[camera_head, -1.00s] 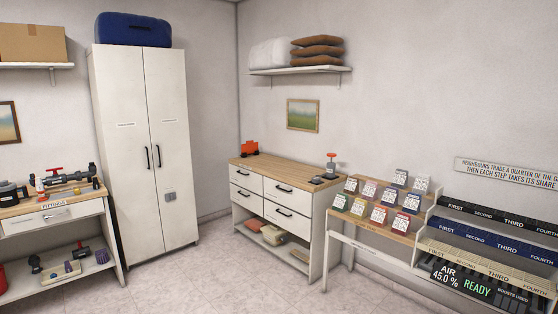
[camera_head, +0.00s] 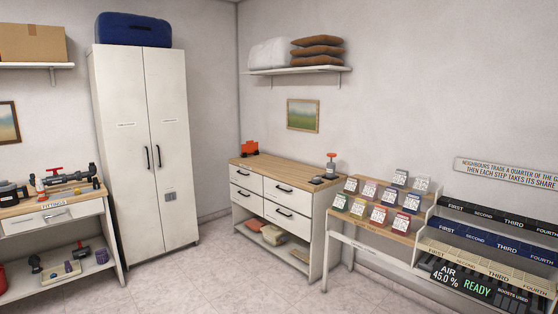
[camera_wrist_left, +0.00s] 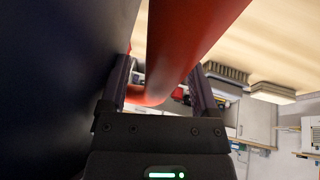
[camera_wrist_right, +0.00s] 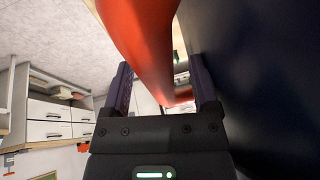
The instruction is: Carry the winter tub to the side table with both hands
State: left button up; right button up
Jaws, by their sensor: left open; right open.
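The head view shows neither gripper and no tub. In the left wrist view a large dark navy body (camera_wrist_left: 50,80), which looks like the winter tub's side, fills the left. A red-orange bar handle (camera_wrist_left: 185,40) runs beside it. My left gripper (camera_wrist_left: 160,72) is open, its fingers on either side of the handle. In the right wrist view the navy body (camera_wrist_right: 270,80) fills the right, with a similar orange handle (camera_wrist_right: 145,40). My right gripper (camera_wrist_right: 160,64) is open with its fingers astride that handle. I cannot tell whether the fingers touch the handles.
In the head view a wood-topped drawer unit (camera_head: 285,205) stands at the middle, with a small orange object (camera_head: 249,148) on it. A white cabinet (camera_head: 140,130) and fittings bench (camera_head: 50,215) stand left. A card stand (camera_head: 370,235) is right. The floor (camera_head: 215,275) in front looks clear.

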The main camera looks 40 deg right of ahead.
pick_arm(q)
jog(key=shift+d, duration=0.1)
jog(key=shift+c, duration=0.3)
jog(key=shift+a, duration=0.25)
jog(key=shift+r, duration=0.1)
jog(key=v, duration=0.7)
jog(key=shift+r, duration=0.15)
dwell(0.8)
jog(key=shift+s, duration=0.1)
pick_arm(e)
jog(key=shift+d, duration=0.25)
dwell(0.3)
jog(key=shift+r, duration=0.1)
jog(key=shift+d+r, duration=0.1)
jog(key=shift+r, duration=0.1)
jog(key=shift+v, duration=3.45)
